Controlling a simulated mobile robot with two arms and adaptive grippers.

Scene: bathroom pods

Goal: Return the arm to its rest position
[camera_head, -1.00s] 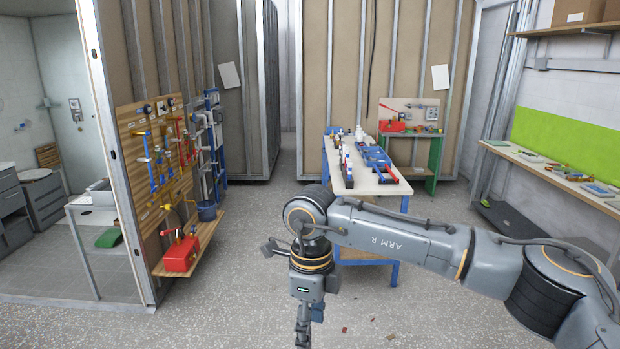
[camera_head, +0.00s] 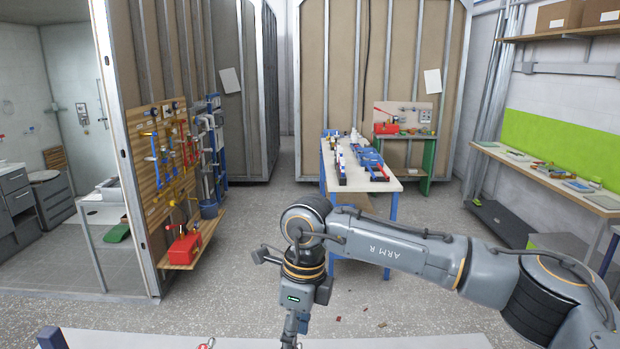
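My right arm (camera_head: 400,248) comes in from the right and reaches across to the lower middle of the head view. Its wrist (camera_head: 303,285) points down, with a small green light on it. Only the upper part of my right gripper (camera_head: 290,338) shows at the bottom edge. Its fingertips are cut off, so I cannot tell whether it is open or holds anything. My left arm and gripper are not in view.
A white surface (camera_head: 400,341) runs along the bottom edge, with a blue post (camera_head: 50,339) at its left. A workbench (camera_head: 385,184) with parts stands beyond my arm. A tool board (camera_head: 160,165) and red toolbox (camera_head: 184,248) are left. Open floor lies between.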

